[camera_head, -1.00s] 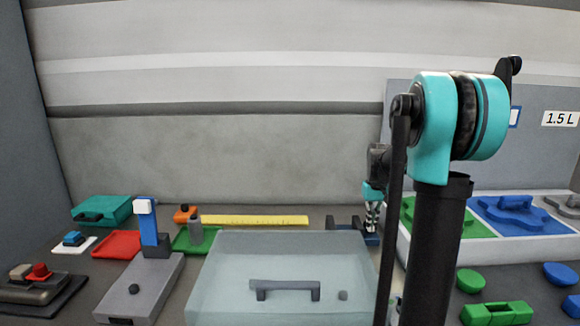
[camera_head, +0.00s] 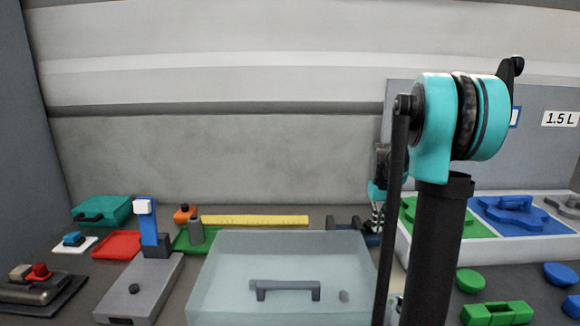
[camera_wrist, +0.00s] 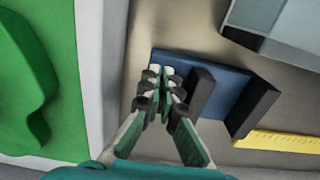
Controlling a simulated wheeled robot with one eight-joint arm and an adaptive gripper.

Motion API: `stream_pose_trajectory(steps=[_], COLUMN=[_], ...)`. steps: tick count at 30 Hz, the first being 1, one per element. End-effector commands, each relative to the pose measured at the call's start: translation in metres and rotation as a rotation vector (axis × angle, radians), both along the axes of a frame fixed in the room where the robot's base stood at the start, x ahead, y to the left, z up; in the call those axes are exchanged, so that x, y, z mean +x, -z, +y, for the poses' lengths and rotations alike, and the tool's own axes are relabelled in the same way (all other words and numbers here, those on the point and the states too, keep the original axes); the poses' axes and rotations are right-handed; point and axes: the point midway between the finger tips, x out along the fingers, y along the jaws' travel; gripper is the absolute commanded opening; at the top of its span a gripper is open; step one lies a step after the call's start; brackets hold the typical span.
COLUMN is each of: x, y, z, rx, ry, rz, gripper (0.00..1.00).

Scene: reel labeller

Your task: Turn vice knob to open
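The vice has a blue base (camera_wrist: 222,84) and dark upright jaws (camera_wrist: 253,107) with a gap between them in the wrist view. In the head view the vice (camera_head: 345,222) stands behind the clear-lidded box, partly behind my arm. My gripper (camera_wrist: 163,76) is over the left end of the blue base, beside the nearer jaw. Its fingers are drawn together, with almost no gap at the tips. The vice knob cannot be made out; the fingers cover that end.
A white tray (camera_wrist: 88,60) with a green piece (camera_wrist: 30,75) lies close left of my gripper in the wrist view. The clear-lidded box (camera_head: 280,262) and yellow ruler (camera_head: 255,220) lie near the vice. Bare table shows between tray and vice.

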Motion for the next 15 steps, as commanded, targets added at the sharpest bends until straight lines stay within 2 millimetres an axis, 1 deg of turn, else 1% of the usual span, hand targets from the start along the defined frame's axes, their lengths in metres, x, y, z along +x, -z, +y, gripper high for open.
stream_pose_trajectory(steps=[10, 15], x=[0.0009, -0.0036], y=[-0.0001, -0.0001], z=[-0.0009, -0.0020], rx=[-0.001, -0.001], ry=[0.001, 0.001], rz=[-0.003, -0.003], gripper=[0.00, 0.00])
